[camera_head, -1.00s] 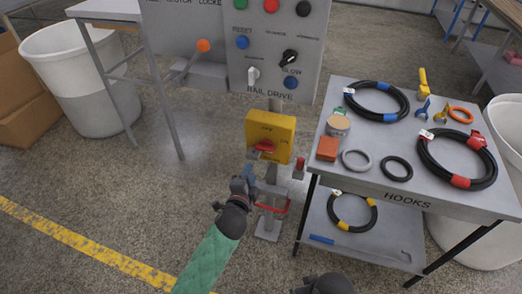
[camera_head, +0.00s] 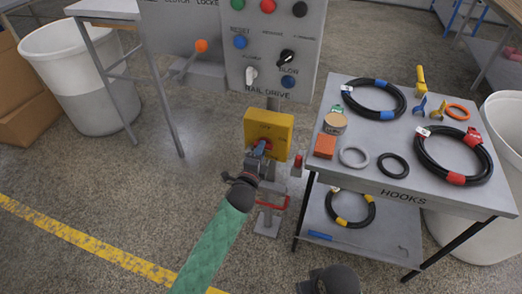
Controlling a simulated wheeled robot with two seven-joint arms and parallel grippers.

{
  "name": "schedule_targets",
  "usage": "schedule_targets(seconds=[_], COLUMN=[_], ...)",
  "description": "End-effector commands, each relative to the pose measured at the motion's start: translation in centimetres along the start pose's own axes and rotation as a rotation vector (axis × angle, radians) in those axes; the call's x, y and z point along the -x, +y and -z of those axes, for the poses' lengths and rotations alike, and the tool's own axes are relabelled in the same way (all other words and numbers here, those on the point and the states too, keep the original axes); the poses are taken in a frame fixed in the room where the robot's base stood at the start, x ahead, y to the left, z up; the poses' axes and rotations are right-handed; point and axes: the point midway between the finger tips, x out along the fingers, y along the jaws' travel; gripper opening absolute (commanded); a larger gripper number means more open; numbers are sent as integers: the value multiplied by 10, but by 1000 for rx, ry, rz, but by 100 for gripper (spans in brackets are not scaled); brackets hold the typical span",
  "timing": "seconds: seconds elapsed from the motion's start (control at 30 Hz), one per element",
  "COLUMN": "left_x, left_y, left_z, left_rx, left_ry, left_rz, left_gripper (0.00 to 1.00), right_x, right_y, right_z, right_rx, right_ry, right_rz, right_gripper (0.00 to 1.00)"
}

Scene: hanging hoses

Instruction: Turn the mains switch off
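The mains switch is a yellow box (camera_head: 281,126) on a grey post below the rail drive panel, with a red rotary handle (camera_head: 268,143) on its front. My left gripper (camera_head: 259,152) is right in front of the handle, and its fingers overlap it in the picture. The fingers hide most of the handle, so I cannot tell whether they are shut on it or which way the handle points. My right arm shows only as a dark part at the bottom edge; its gripper is out of view.
The rail drive panel (camera_head: 262,98) with knobs and buttons is above the switch. A red lever (camera_head: 297,160) stands just right of the box. A grey hooks table (camera_head: 408,190) with several hoses is at the right. A white bin (camera_head: 62,62) is at the left.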

Motion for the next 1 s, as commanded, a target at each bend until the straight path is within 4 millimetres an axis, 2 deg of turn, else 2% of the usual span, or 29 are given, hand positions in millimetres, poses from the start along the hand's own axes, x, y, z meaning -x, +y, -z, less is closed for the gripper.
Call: schedule_targets(seconds=[0.33, 0.5, 0.77, 1.0], left_x=[-4, -4, -4, -4], left_y=[1, 0, 0, 0], left_z=[0, 0, 0, 1], left_rx=[1, 1, 8, 87], left_ry=[0, 0, 0, 0], left_rz=[-1, -1, -1, -2], left_gripper=[35, 1, 0, 0], right_x=[1, 1, 2, 7], right_y=[1, 1, 1, 3], right_z=[-2, -2, -1, -1], right_rx=[-1, -1, -1, -2], right_ry=[-9, -7, -5, -12], right_rz=[-2, -2, -2, -9], right_gripper=[36, 36, 36, 36])
